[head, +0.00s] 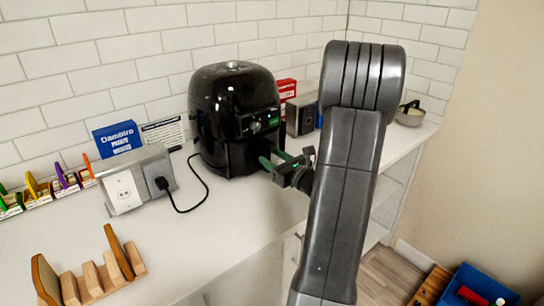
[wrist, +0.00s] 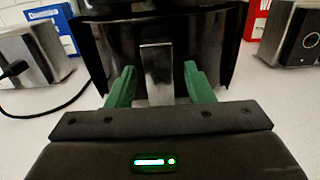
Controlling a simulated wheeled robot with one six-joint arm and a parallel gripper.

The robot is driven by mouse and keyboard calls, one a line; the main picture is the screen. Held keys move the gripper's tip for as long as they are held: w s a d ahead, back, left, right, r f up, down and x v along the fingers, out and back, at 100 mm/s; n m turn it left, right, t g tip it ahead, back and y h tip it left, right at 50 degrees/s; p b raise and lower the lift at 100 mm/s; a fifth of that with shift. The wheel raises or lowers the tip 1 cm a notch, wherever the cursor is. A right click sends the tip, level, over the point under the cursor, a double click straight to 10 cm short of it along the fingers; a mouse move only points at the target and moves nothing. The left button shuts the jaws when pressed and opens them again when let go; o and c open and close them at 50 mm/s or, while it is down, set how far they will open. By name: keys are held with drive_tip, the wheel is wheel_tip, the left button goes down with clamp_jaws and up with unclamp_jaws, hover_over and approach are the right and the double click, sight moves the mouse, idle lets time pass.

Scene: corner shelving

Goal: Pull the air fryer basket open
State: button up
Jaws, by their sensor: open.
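The black air fryer (head: 233,105) stands on the white counter against the tiled wall. Its lower front, the basket (wrist: 120,50), fills the upper middle of the wrist view and looks shut. The basket handle (wrist: 157,72) is a grey upright bar in the middle of that front. My gripper (head: 280,165) is at the fryer's lower front. In the wrist view its two green fingers (wrist: 161,85) are spread, one on each side of the handle, with gaps between them and it. In the head view the handle is mostly hidden by my gripper.
A grey outlet box (head: 150,172) with a plugged black cord (head: 190,208) stands left of the fryer. A blue box (head: 117,138) is behind it. A grey appliance (head: 302,115) and red box (head: 287,88) are right. A wooden rack (head: 95,278) is at front left.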

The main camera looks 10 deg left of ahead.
drive_tip(key=shift+w+a, duration=0.35)
drive_tip(key=shift+a, duration=0.15)
clamp_jaws()
drive_tip(key=shift+s+d, duration=0.1)
drive_tip(key=shift+d, duration=0.05)
drive_tip(key=v, duration=2.1)
drive_tip(key=shift+b, duration=0.4)
drive_tip(key=shift+f, duration=0.1)
unclamp_jaws()
